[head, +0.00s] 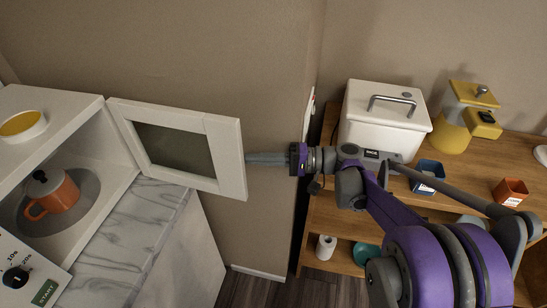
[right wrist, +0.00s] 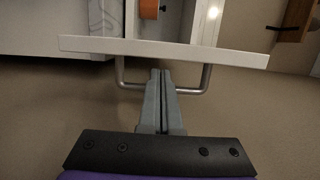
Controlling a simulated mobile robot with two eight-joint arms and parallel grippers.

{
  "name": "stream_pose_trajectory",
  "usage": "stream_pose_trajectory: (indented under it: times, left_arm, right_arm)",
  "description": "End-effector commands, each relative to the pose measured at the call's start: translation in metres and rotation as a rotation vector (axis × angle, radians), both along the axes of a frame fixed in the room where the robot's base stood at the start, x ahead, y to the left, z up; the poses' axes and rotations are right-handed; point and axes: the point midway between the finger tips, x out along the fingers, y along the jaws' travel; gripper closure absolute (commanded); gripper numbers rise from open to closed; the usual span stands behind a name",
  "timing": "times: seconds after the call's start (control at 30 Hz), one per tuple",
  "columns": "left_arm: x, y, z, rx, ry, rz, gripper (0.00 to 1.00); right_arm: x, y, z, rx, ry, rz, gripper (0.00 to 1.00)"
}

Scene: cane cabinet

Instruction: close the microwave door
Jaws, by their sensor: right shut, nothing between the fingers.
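The white microwave (head: 52,106) stands at the left of the head view, its door (head: 226,150) swung wide open on the right side. The door has a dark window (head: 175,150). An orange mug (head: 60,195) sits on the plate inside. My right gripper (head: 250,158) is shut and empty, with its fingertips at the outer side of the door near its free edge. In the right wrist view the door (right wrist: 160,48) shows edge-on, and the fingers (right wrist: 160,74) overlap its grey handle (right wrist: 206,82) between the two posts. Whether they touch it I cannot tell. My left gripper is out of view.
A marbled counter (head: 130,225) lies below the door. A yellow bowl (head: 22,124) stands on top of the microwave. A wooden shelf (head: 480,160) at the right holds a white appliance (head: 380,125) and a yellow machine (head: 455,130). The wall is close behind the door.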

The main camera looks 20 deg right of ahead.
Motion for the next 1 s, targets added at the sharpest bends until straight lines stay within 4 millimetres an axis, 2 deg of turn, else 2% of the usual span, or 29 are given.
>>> stream_pose_trajectory:
  times: [0.03,0.2,0.67,0.87,1.0]
  left_arm:
    - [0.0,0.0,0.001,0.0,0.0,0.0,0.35]
    - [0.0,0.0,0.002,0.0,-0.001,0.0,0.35]
    - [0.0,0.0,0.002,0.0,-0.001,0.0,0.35]
    - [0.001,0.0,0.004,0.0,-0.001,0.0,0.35]
    - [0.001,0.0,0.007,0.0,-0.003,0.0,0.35]
  right_arm:
    - [0.003,0.008,0.0,0.0,0.0,0.002,1.0]
    - [0.008,0.021,0.0,-0.001,0.0,0.001,1.0]
    - [0.008,0.024,0.0,-0.001,0.0,-0.004,1.0]
    - [-0.003,0.033,0.001,0.0,0.0,-0.041,1.0]
    - [-0.02,0.05,0.001,0.0,0.0,-0.1,1.0]
